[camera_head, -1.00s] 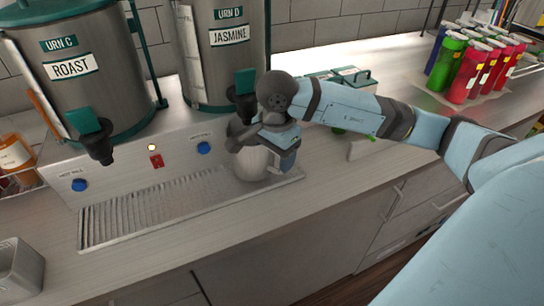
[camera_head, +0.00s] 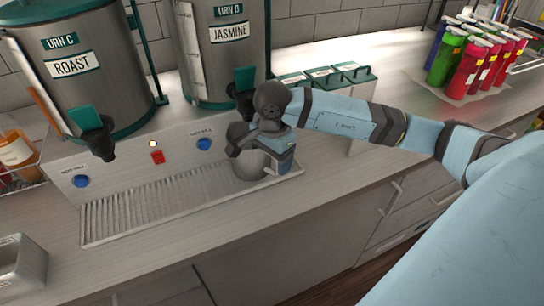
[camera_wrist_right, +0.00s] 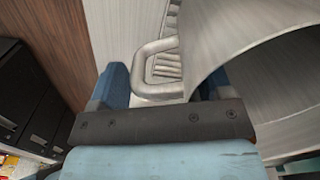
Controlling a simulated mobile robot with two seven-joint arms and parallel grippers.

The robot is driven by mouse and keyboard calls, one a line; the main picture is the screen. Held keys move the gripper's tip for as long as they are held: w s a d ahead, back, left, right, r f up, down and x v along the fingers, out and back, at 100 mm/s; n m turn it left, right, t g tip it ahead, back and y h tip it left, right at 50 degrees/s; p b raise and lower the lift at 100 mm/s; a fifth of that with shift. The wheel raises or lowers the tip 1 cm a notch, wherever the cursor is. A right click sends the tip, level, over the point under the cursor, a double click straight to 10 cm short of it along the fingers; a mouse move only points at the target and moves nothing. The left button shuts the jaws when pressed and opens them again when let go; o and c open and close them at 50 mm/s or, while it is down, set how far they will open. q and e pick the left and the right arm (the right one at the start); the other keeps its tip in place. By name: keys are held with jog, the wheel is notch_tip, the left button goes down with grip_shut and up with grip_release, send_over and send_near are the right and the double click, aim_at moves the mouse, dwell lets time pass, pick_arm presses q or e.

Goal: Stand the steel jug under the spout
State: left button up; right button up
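The steel jug (camera_head: 247,172) stands on the right end of the drip tray, below the black spout (camera_head: 244,103) of urn D, partly hidden by my right gripper. In the right wrist view its curved wall (camera_wrist_right: 235,65) fills the right side and its looped handle (camera_wrist_right: 140,68) shows between my fingers. My right gripper (camera_head: 281,160) is at the jug's right side. Its blue fingers stand apart around the handle (camera_wrist_right: 162,85); I see no clear grip. The spout (camera_head: 101,145) of urn C is at the left. My left gripper is not in view.
The ribbed drip tray (camera_head: 130,216) is clear left of the jug. Its backing panel carries blue buttons (camera_head: 204,144) and a red switch (camera_head: 157,157). Green-lidded containers (camera_head: 340,76) and colourful bottles (camera_head: 465,65) stand right. A grey container (camera_head: 20,265) is front left.

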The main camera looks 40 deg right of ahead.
jog(key=shift+r, duration=0.55)
notch_tip(320, 180, up, 11)
jog(key=b, duration=0.1)
jog(key=shift+s, duration=0.1)
dwell(0.3)
